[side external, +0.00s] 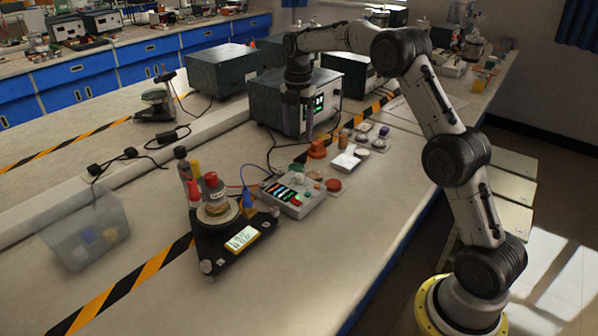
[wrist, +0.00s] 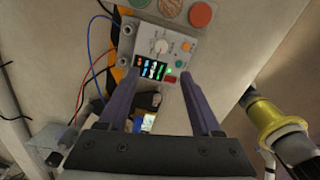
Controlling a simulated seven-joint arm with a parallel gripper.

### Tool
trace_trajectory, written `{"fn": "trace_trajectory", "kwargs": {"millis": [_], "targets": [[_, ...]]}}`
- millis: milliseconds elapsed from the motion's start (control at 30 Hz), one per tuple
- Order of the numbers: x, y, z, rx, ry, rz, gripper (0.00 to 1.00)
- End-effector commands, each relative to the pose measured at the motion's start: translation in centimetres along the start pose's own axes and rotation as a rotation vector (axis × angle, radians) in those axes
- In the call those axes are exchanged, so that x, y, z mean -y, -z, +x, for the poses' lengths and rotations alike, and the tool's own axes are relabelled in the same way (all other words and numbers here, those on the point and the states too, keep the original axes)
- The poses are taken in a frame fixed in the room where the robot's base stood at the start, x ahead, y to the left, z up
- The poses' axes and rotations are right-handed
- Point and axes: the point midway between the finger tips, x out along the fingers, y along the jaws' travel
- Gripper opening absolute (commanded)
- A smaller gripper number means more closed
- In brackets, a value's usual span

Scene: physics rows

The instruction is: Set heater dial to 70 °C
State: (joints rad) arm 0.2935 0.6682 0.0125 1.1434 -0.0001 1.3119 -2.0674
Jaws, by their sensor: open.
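A grey control box (side external: 293,196) lies on the bench in the middle of the side view, with a coloured display and small controls. In the wrist view the box (wrist: 180,52) shows a pale round dial (wrist: 162,47) above a lit multicoloured display (wrist: 152,68). This may be the heater dial; its scale and setting are too small to read. My gripper (side external: 298,132) is open and empty, pointing down behind the control box and in front of a dark instrument box. In the wrist view my gripper (wrist: 155,74) frames the display from either side, apart from the dial.
The dark instrument box (side external: 264,102) with a green readout stands close behind my gripper. A black tripod stand (side external: 212,258) with red and yellow-topped parts is front left of the control box.

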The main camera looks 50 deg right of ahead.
Motion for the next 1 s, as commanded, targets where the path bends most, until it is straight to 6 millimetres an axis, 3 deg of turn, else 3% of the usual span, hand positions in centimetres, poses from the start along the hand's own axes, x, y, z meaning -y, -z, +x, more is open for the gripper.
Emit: {"fn": "trace_trajectory", "kwargs": {"millis": [267,700,1000], "targets": [[0.3,-0.2,3.1,-0.005,0.01,0.008,0.66],[0.3,-0.2,11.3,-0.004,0.008,0.008,0.66],[0.3,-0.2,13.9,-0.003,0.006,0.008,0.66]]}}
